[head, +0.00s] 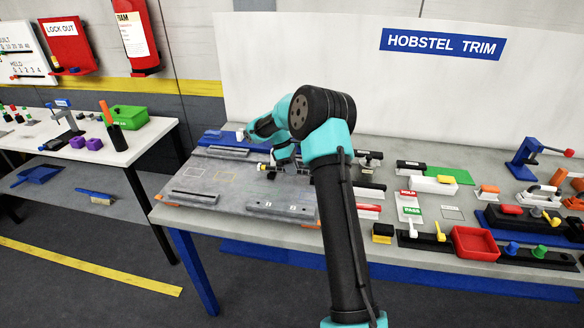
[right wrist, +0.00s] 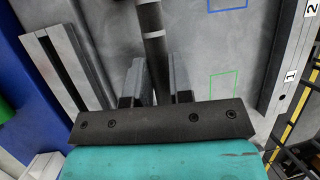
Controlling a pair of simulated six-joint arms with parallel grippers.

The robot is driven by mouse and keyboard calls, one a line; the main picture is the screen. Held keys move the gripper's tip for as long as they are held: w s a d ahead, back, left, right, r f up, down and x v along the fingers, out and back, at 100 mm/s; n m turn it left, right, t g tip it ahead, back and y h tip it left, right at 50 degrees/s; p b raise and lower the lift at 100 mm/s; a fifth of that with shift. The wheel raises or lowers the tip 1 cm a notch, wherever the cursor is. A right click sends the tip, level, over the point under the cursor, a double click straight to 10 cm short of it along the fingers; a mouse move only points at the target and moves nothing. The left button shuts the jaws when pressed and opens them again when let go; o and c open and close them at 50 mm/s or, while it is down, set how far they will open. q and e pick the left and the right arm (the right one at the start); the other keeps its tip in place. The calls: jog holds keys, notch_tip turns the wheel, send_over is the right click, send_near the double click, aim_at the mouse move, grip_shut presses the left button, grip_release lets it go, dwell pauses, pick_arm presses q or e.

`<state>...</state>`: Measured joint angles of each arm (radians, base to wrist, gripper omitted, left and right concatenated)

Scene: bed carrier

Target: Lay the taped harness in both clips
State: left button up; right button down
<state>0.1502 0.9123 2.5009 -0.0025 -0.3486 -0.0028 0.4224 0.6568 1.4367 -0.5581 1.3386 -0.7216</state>
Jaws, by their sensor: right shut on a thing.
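The taped harness (right wrist: 151,22) is a dark rod with pale tape bands. It runs from the top of the right wrist view down between my right gripper's two fingers (right wrist: 156,84), which are shut on it. Its lower end is hidden behind the gripper body. In the head view my right gripper (head: 276,165) is low over the grey board (head: 235,185), partly hidden by my arm. I cannot clearly make out the two clips in either view. My left gripper is not in view.
A rail numbered 1 and 2 (head: 282,210) lies at the board's front, and slotted rails (head: 195,197) lie to its left. Blocks, a red bin (head: 474,243) and tools crowd the table's right side.

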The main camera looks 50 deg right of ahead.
jog(key=shift+f, duration=0.65)
jog(key=c, duration=0.9)
grip_release()
jog(key=shift+c, duration=0.2)
jog(key=shift+r, duration=0.1)
jog(key=v, duration=1.7)
jog(key=shift+w, duration=0.15)
